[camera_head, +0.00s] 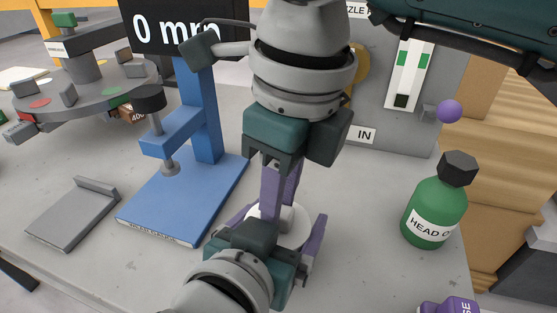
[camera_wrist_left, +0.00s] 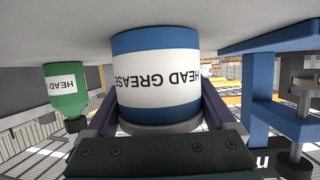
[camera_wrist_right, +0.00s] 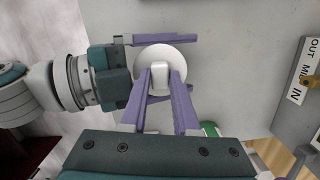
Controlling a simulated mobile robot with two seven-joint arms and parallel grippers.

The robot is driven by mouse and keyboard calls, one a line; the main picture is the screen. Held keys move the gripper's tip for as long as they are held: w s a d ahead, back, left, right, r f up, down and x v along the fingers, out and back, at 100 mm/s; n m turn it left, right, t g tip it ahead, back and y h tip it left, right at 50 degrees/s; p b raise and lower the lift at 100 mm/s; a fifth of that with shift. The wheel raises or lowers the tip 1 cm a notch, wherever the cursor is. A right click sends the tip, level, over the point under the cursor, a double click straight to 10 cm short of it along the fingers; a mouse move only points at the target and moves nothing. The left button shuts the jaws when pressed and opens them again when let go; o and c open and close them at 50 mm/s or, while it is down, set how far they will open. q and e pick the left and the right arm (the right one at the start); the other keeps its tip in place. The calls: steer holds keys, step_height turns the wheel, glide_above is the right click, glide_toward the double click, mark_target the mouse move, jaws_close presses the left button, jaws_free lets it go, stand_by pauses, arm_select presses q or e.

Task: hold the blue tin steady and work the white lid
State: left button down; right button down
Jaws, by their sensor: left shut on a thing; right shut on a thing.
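The blue tin (camera_wrist_left: 156,42) stands on the slab, shown upside down in the left wrist view, with a white band reading "HEAD GREASE". My left gripper (camera_wrist_left: 158,112) is shut on its sides, one purple finger along each side. In the head view the left gripper (camera_head: 282,226) comes in low, and the tin's body is hidden. The white lid (camera_wrist_right: 160,53) is round with a raised knob (camera_wrist_right: 159,74) and sits over the tin. My right gripper (camera_wrist_right: 160,82) is shut on the knob from above. The lid (camera_head: 298,239) is partly covered by both grippers in the head view.
A green bottle (camera_head: 430,222) with a black cap stands to the right. A blue gauge stand (camera_head: 185,200) and a small grey plate (camera_head: 72,222) are to the left. A grey panel (camera_head: 375,125) stands behind. A purple item (camera_head: 448,307) shows at the bottom right.

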steer(key=shift+a+r, duration=0.1)
steer(key=shift+r, duration=0.2)
stand_by(0.4)
arm_select(q)
steer(key=shift+s+a+f, duration=0.1)
steer(key=shift+a+f, duration=0.1)
steer(key=shift+f, duration=0.1)
arm_select(e)
steer(key=shift+a+r, duration=0.1)
steer(key=shift+r, duration=0.95)
arm_select(q)
steer(key=shift+d+r, duration=0.1)
steer(key=shift+r, duration=0.05)
arm_select(e)
steer(key=shift+r, duration=0.2)
arm_select(q)
steer(key=shift+d+r, duration=0.1)
steer(key=shift+r, duration=0.05)
arm_select(e)
steer(key=c, duration=1.1)
jaws_free()
steer(key=shift+d, duration=0.2)
steer(key=shift+f, duration=0.15)
